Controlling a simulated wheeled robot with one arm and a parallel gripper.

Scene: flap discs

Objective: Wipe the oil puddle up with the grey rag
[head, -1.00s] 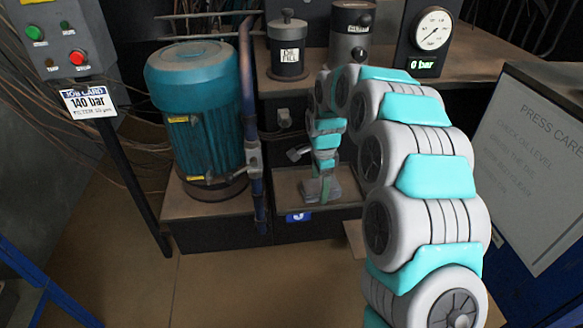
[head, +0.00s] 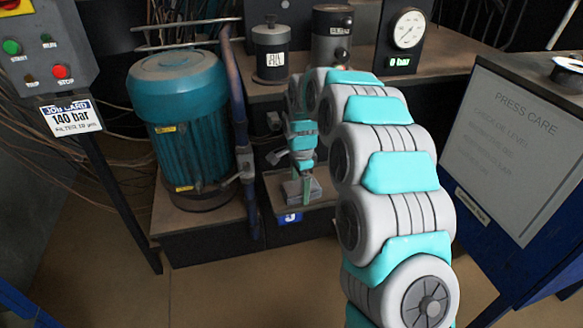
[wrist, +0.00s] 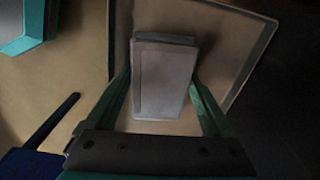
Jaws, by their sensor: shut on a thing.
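The grey rag (wrist: 163,85) is a folded, flat grey block in the wrist view. My gripper (wrist: 160,78) is shut on it, with a green finger on each side. In the head view my gripper (head: 304,186) points down and the rag (head: 294,191) shows at its tips. The rag is low over a tan tray (wrist: 232,45) with a raised rim, in the recess below the bench. I cannot tell whether it touches the tray floor. I cannot make out the oil puddle in either view.
A teal motor (head: 182,125) and a blue upright pipe (head: 240,130) stand left of my arm. An oil fill pot (head: 271,55) and a gauge (head: 408,30) are above, on the bench. A press care board (head: 510,145) stands right. The front floor (head: 220,290) is clear.

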